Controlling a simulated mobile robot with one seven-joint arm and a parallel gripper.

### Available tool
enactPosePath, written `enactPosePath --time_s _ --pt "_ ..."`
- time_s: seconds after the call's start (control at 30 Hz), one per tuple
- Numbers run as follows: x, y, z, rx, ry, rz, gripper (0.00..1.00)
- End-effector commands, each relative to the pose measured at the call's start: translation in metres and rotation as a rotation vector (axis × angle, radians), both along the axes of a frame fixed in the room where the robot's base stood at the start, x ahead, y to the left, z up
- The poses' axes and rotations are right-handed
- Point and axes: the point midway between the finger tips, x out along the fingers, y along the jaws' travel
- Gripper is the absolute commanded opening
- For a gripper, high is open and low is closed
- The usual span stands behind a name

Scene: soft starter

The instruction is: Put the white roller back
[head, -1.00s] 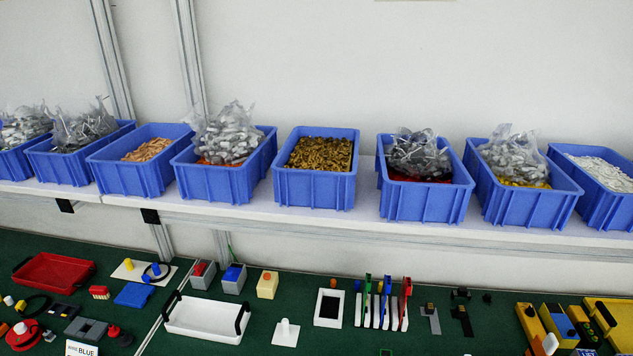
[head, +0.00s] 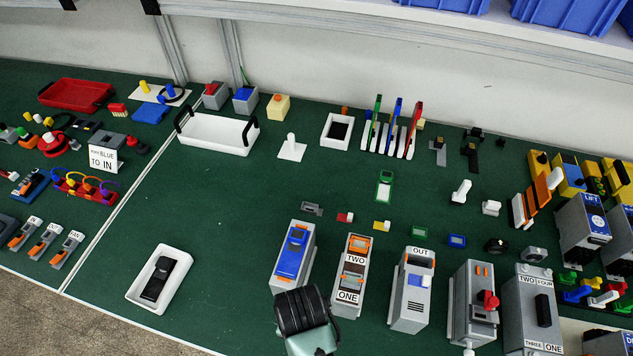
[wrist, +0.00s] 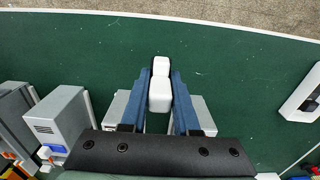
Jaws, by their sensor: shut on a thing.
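In the wrist view my gripper (wrist: 160,80) has its two blue fingers closed on the white roller (wrist: 160,92). The roller is a small white piece with a narrower end toward the top of the picture. It is held above the green table, over grey boxes. In the head view part of my arm shows at the bottom centre, in front of the grey boxes. My fingers and the held roller are hidden or cannot be made out there. A white square plate with an upright white peg (head: 291,148) stands near the table's middle.
Grey device boxes stand along the front, including one with a blue front (head: 292,257) and one labelled OUT (head: 411,290). A white tray with a black thing (head: 141,294) lies front left. A larger white tray (head: 213,135) is behind. Green table between them is free.

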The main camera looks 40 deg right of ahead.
Motion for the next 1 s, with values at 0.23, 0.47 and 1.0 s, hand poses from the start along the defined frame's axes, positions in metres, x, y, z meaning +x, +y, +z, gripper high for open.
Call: enactPosePath --time_s 0.23,0.47,1.0 --pt "-0.001 0.0 -0.04 0.0 0.003 0.0 0.0" --pt "-0.001 0.0 -0.062 0.001 0.003 -0.001 0.0" --pt "0.0 0.0 -0.089 -0.001 0.001 -0.001 0.0"
